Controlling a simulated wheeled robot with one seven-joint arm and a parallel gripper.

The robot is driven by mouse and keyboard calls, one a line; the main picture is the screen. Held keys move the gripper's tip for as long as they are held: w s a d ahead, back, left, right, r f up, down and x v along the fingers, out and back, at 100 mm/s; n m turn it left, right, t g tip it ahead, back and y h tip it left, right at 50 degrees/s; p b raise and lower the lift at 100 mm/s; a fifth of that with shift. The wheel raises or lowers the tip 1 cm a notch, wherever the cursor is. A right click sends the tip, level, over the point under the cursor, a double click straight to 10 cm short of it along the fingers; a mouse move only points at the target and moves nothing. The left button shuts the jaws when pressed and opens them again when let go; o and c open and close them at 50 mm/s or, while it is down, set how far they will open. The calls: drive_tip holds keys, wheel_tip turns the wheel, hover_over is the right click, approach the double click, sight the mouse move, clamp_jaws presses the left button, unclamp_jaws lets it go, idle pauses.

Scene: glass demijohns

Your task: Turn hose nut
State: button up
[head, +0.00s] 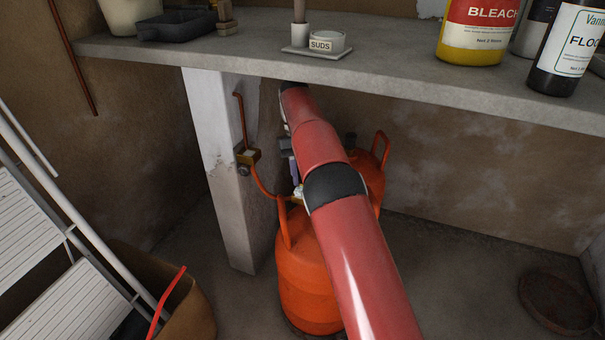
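An orange gas cylinder (308,275) stands upright on the floor under the concrete shelf, partly behind my red arm. The hose ends at a small pale brassy connection, seemingly the hose nut (298,191), at the left edge of my arm. My gripper (294,170) shows only as a narrow grey sliver just above this connection. My arm hides the rest, so finger opening and contact with the nut cannot be seen.
The concrete shelf (390,84) crosses above the cylinder, close to my arm. The white pillar (222,150) stands left of it. A folding ladder (55,250) and brown bin (190,305) are at left. Floor at right is open up to a rusty round dish (556,302).

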drive_tip(key=shift+d+m+y, duration=0.1)
drive_tip(key=shift+m+y, duration=0.4)
drive_tip(key=shift+m, duration=0.7)
drive_tip(key=o, duration=1)
drive_tip(key=shift+c, duration=0.2)
